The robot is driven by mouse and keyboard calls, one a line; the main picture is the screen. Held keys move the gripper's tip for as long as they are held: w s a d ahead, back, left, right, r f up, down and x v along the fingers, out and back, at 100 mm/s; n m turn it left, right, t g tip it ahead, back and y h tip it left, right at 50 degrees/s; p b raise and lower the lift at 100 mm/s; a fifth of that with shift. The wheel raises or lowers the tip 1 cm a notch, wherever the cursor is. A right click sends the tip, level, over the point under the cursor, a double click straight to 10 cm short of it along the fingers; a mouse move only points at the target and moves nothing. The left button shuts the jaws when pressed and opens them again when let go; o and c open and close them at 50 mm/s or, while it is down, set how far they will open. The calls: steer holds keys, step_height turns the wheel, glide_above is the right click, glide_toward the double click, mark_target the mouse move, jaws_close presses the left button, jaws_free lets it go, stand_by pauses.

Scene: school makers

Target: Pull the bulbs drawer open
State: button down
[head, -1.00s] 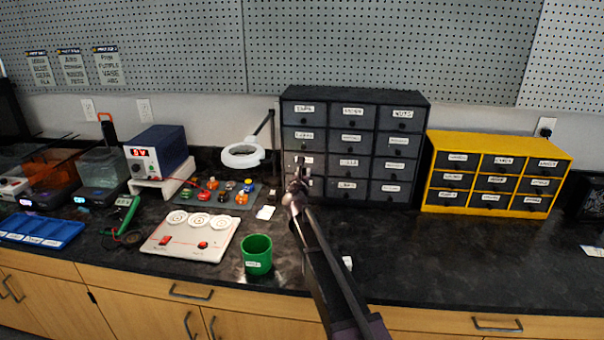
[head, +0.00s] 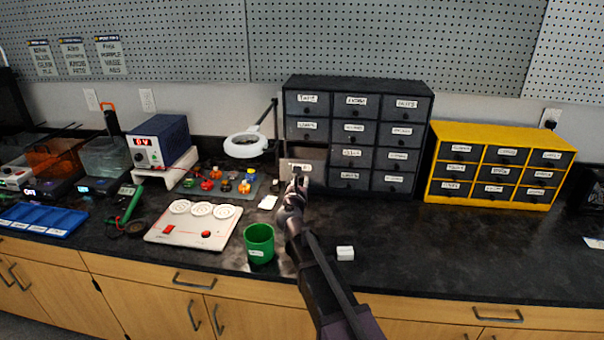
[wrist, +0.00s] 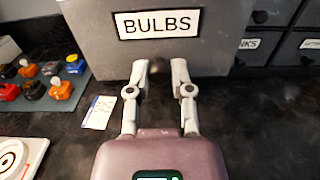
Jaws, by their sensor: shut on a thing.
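The bulbs drawer (head: 316,170) stands out from the lower left part of the dark grey drawer cabinet (head: 375,132), with a dark opening above it. In the wrist view its grey front (wrist: 222,45) carries a white label reading BULBS and sits well forward of the neighbouring drawers. My gripper (head: 297,182) is at this drawer's front. In the wrist view my gripper (wrist: 158,69) is shut on the small dark knob (wrist: 157,66) below the label; the fingers partly hide the knob. The drawer's contents are hidden.
A green cup (head: 259,243) and a small white block (head: 345,253) stand on the black counter (head: 450,250) near my arm. A white board (head: 190,222) and a magnifier lamp (head: 245,146) are to the left. A yellow drawer cabinet (head: 429,172) stands right.

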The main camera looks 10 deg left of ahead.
steer(key=shift+s, duration=0.4)
steer(key=c, duration=0.5)
jaws_free()
steer(key=shift+s, duration=0.1)
steer(key=s, duration=1.1)
steer(key=shift+s+a, duration=0.2)
steer(key=shift+s, duration=0.2)
steer(key=shift+s, duration=0.1)
